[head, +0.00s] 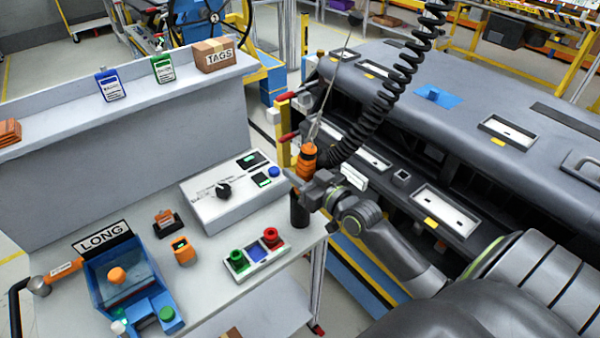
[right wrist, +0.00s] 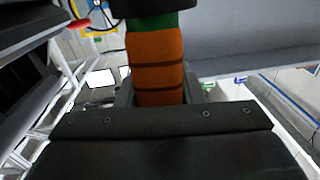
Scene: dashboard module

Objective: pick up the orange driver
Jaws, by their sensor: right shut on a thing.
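The orange driver (head: 308,156) stands roughly upright at the right edge of the bench. My right gripper (head: 305,184) is shut around its orange body. In the right wrist view the driver (right wrist: 157,62) fills the top middle, with dark bands, a green ring and a dark part above. A black cylinder (head: 299,212) shows directly below the gripper at the bench edge. I cannot tell whether it is a holder or part of the driver. A thin line rises from above the driver. My left gripper is not in view.
A control box (head: 230,188) with a knob sits just left of the driver. A button tray (head: 256,256) and a blue LONG bin (head: 122,277) are on the bench (head: 215,295). The dark dashboard module (head: 475,130) is at right. A black coiled hose (head: 385,98) hangs behind the driver.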

